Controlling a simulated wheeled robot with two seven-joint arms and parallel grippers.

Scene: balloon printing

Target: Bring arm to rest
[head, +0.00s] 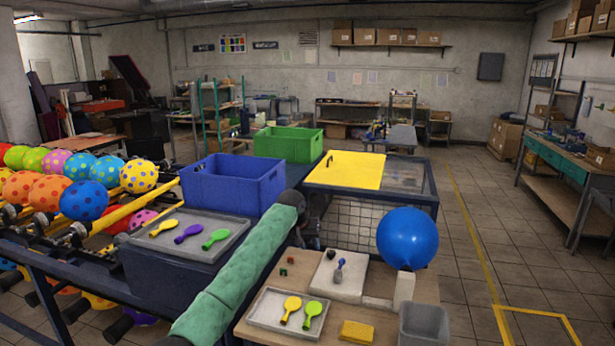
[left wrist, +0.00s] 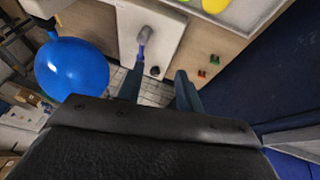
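My left arm, in a green sleeve, reaches up from the bottom of the head view. Its dark gripper is partly hidden behind the wrist there. In the left wrist view the two fingers of my left gripper (left wrist: 160,82) stand apart with nothing between them. An inflated blue balloon (head: 407,238) sits on a white stand (head: 403,289), to the right of the gripper. It also shows in the left wrist view (left wrist: 71,70). A grey and blue hand tool (head: 339,271) is on a white board (head: 343,287). My right gripper is not in view.
A wooden table (head: 430,287) holds a tray (head: 262,311) of flat balloons, a yellow block (head: 357,331) and a grey bin (head: 424,325). A blue crate (head: 231,188), a green crate (head: 288,143) and a yellow panel (head: 345,170) lie beyond. The tiled floor at right is clear.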

